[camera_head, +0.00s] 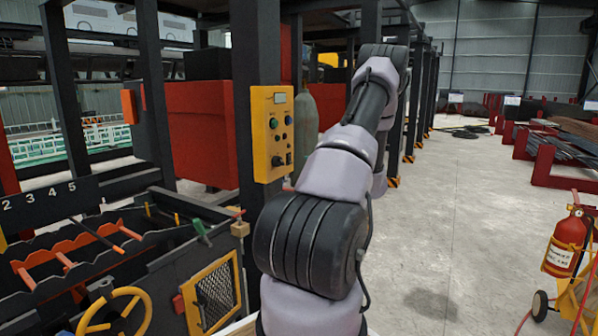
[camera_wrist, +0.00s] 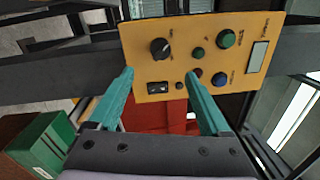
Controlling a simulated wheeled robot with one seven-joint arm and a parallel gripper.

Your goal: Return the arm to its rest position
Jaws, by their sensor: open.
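My arm (camera_head: 320,225) rises from the bottom middle of the head view and bends up and away to the right of a dark post. Its end is hidden behind its own links there. In the wrist view my gripper (camera_wrist: 159,74) shows two teal fingers spread apart, with nothing between them. A yellow control panel (camera_wrist: 205,60) lies beyond the fingertips, with a black rotary knob (camera_wrist: 161,48), a green button (camera_wrist: 227,38) and a blue button (camera_wrist: 220,79). I cannot tell how far the fingertips are from it. The panel also shows on the post in the head view (camera_head: 270,150).
A yellow handwheel (camera_head: 115,312) and a mesh-fronted yellow box (camera_head: 212,294) stand at lower left. A red fire extinguisher (camera_head: 568,242) on a cart is at the right. Dark posts line the left of my arm. The grey floor (camera_head: 455,215) to its right is open.

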